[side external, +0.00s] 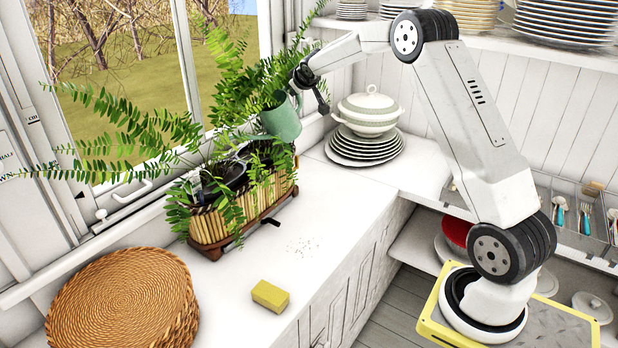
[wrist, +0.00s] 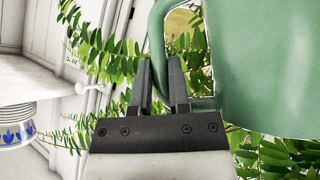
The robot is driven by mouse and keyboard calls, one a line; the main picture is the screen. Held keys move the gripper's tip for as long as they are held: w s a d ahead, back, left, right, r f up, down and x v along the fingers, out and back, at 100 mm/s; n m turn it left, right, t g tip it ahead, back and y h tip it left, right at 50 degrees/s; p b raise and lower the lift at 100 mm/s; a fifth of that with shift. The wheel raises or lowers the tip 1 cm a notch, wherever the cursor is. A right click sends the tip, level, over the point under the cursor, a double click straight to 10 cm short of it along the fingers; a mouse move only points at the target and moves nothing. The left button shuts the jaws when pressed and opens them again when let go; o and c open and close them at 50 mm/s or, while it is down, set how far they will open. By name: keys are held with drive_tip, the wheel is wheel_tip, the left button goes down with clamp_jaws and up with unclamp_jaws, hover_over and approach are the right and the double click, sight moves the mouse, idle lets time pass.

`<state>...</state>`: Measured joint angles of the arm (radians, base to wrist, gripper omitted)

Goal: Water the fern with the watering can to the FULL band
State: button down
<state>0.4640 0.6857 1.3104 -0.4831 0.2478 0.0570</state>
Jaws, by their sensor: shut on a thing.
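The green watering can (side external: 282,121) is held above the right end of the fern's planter and looks tilted, its spout side toward the leaves at left. My gripper (side external: 300,92) is shut on the can's handle; in the wrist view the two dark fingers (wrist: 163,85) close around the handle beside the large green can body (wrist: 270,65). The fern (side external: 130,130) spreads from dark pots set in a bamboo-sided planter (side external: 215,218) on the counter by the window. Leaves hide the spout's end and the soil. I see no FULL band clearly, and cannot tell whether water flows.
A yellow sponge (side external: 270,296) and small dark specks lie on the white counter (side external: 330,205) before the planter. A woven basket (side external: 125,305) stands at front left. A white tureen (side external: 368,110) on stacked plates (side external: 364,147) stands close right of the can.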

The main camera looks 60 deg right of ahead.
drive_tip(key=shift+a+r, duration=0.3)
drive_tip(key=shift+r, duration=0.1)
drive_tip(key=shift+w+a+r+h, duration=0.1)
drive_tip(key=shift+a+r+h, duration=0.25)
drive_tip(key=shift+a+h, duration=0.05)
drive_tip(key=shift+r, duration=0.1)
drive_tip(key=shift+a, duration=0.25)
drive_tip(key=shift+a+r+n+h+b, duration=0.2)
drive_tip(key=shift+a+n+h+b, duration=0.25)
drive_tip(key=shift+a, duration=0.6)
idle(3.2)
